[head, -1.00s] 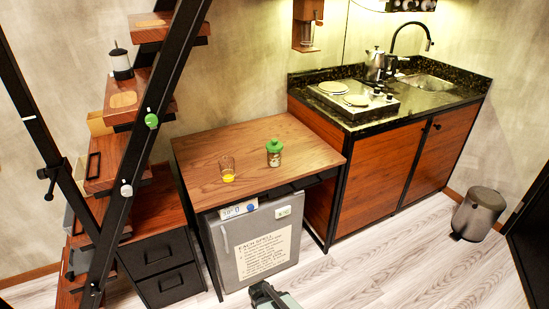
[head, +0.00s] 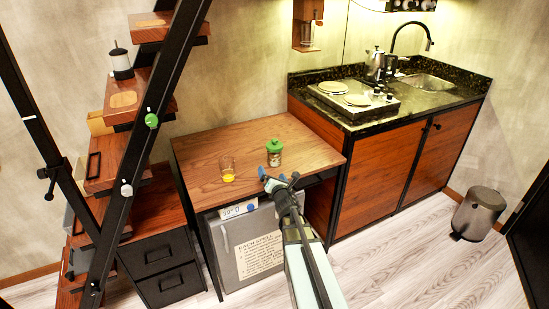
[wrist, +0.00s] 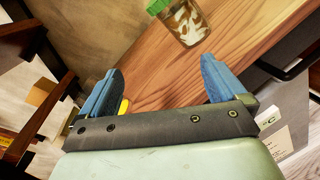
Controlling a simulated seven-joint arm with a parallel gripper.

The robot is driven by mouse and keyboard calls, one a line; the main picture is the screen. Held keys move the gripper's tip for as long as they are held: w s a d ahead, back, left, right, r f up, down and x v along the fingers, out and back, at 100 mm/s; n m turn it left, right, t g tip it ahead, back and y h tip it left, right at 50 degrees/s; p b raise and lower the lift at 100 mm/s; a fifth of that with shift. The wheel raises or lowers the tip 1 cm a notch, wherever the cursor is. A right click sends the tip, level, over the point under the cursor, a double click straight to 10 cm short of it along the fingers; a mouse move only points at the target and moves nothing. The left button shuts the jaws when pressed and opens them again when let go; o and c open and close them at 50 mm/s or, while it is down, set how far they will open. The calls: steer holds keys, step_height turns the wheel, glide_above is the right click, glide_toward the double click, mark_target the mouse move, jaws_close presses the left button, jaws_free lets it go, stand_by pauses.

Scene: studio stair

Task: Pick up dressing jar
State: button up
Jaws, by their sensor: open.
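The dressing jar (head: 274,153), clear with a green lid and brown-and-white contents, stands upright on the wooden table (head: 215,160) towards its right half. It also shows at the top of the wrist view (wrist: 184,22), beyond the fingertips and cut off by the frame edge. My gripper (head: 279,181) is at the table's front edge, just in front of the jar and apart from it. In the wrist view its two blue fingers (wrist: 160,75) are spread wide with nothing between them.
A small fridge (head: 235,240) is under the table. Stairs with a black rail (head: 135,130) rise at left; the counter (head: 430,100) is at right. The table behind the jar is clear.

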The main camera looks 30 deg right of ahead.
mark_target(277, 158)
steer(key=d+f+n+t+y, duration=0.1)
steer(key=d+n+y, duration=0.1)
steer(key=d+n, duration=0.55)
steer(key=w, duration=0.8)
steer(key=shift+w, duration=0.2)
steer(key=shift+w+d+r, duration=0.1)
steer(key=shift+w+d, duration=0.05)
steer(key=shift+w, duration=0.85)
steer(key=shift+w+d+r, duration=0.1)
steer(key=shift+w, duration=0.85)
steer(key=shift+w+d+r, duration=0.1)
steer(key=shift+w+d, duration=0.05)
steer(key=shift+w, duration=0.85)
steer(key=c, duration=1.4)
step_height(277, 158, up, 18)
